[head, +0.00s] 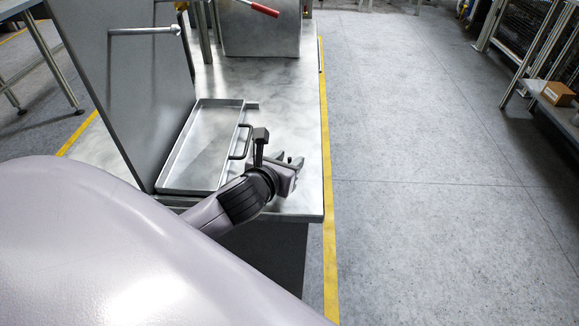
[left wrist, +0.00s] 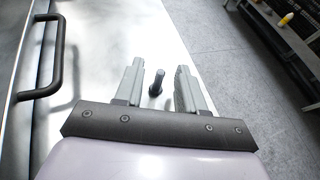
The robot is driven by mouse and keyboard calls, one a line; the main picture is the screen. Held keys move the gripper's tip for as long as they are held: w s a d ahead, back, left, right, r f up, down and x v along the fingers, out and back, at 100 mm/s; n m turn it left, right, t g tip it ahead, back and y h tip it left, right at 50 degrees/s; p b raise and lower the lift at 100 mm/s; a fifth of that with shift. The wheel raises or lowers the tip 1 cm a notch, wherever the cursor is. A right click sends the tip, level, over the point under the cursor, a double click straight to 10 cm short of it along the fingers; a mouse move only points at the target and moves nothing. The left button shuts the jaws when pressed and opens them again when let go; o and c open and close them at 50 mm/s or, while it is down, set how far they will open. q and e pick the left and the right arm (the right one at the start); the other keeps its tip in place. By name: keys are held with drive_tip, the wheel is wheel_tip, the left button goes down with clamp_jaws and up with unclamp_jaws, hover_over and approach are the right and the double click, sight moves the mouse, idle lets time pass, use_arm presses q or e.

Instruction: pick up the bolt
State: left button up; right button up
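The bolt (left wrist: 157,82) is a small dark piece standing on the metal table top, seen in the left wrist view between the two fingers of my left gripper (left wrist: 159,85). The fingers are apart, with a gap on each side of the bolt, and they do not appear to touch it. In the head view my left gripper (head: 290,162) is low over the right part of the table, near its front corner. The bolt is not clearly visible in the head view. My right gripper is in neither view.
A shallow metal tray (head: 244,104) with a dark handle (head: 241,142) lies left of my left gripper. A tall grey panel (head: 135,75) stands beside the tray. The table (head: 290,95) is clear behind the gripper. A cardboard box (head: 557,93) sits on a shelf at right.

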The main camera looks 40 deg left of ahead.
use_arm(q)
drive_tip(key=shift+x, duration=0.8)
clamp_jaws()
drive_tip(key=shift+r, duration=0.15)
